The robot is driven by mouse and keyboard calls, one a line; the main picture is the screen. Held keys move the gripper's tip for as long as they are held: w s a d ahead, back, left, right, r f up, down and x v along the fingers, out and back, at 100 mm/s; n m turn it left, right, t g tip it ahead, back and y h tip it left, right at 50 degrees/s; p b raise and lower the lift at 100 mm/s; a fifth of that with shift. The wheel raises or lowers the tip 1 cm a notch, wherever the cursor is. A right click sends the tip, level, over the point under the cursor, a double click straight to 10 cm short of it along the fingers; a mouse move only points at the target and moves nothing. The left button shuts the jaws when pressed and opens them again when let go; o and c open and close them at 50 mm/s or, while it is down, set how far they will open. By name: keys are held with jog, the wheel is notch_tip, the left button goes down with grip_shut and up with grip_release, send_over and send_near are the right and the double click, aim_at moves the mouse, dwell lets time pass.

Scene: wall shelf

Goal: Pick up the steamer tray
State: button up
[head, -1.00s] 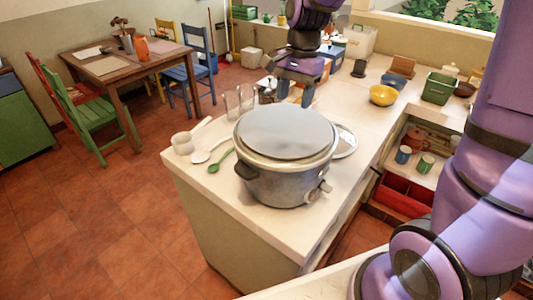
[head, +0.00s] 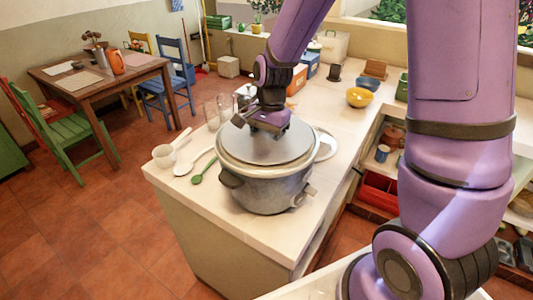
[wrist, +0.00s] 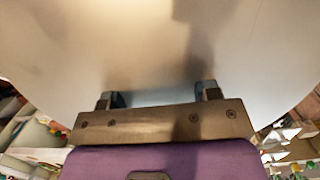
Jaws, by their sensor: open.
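A flat, grey, round disc (head: 245,148), which looks like the steamer tray, covers the top of the large grey pot (head: 268,192) on the counter corner. My gripper (head: 262,128) is over the back part of the disc in the head view. In the wrist view the pale disc (wrist: 140,45) fills most of the picture. There my gripper (wrist: 160,96) shows two fingers set wide apart with nothing between them but the disc's surface beyond. I cannot tell whether the fingertips touch the disc.
A round white plate (head: 325,146) lies right of the pot. A green spoon (head: 203,168), a white spoon (head: 187,165) and a white cup (head: 164,155) lie to its left. Clear glasses (head: 212,112) stand behind. The counter right of the plate is mostly bare.

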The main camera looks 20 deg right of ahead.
jog(key=shift+f, duration=0.55)
grip_shut()
